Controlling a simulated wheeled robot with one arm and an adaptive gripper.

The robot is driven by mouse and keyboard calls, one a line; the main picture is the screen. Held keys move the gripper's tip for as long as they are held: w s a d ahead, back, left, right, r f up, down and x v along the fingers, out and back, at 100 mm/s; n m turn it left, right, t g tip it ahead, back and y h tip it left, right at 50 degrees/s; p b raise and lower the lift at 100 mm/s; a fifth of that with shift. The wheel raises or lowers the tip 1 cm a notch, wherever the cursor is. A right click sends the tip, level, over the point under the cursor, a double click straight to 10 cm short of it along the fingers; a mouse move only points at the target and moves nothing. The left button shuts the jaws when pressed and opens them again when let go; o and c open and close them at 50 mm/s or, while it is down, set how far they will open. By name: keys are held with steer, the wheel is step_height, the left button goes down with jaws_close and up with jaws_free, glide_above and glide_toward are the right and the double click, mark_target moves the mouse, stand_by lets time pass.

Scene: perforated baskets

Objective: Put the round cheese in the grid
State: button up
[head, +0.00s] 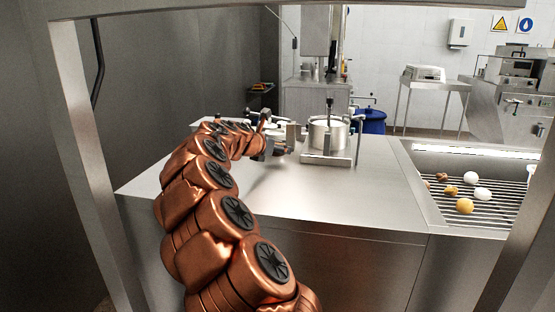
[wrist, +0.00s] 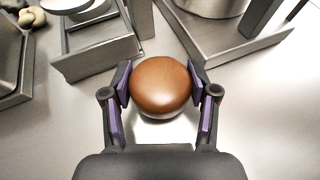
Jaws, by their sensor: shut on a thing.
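The round cheese (wrist: 161,86) is a smooth, brown, rounded piece in the wrist view. My gripper (wrist: 160,88) is shut on it, with a purple-padded finger touching each side. In the head view my gripper (head: 283,148) is over the far part of the steel counter, left of a pot; the cheese is not clear there. I cannot tell whether it touches the counter. The grid (head: 500,210) is a slatted rack sunk in the counter at the right of the head view, well away from my gripper. Several small white, yellow and brown pieces lie on it.
A steel pot (head: 328,134) on a stand is just right of my gripper. A scale-like steel device (wrist: 95,45) stands close ahead in the wrist view. A steel post is at the front right.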

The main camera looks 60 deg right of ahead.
mark_target(278, 164)
step_height(278, 164, down, 3)
steer(key=shift+f+b, duration=0.2)
steer(key=shift+b, duration=0.3)
steer(key=o, duration=1.2)
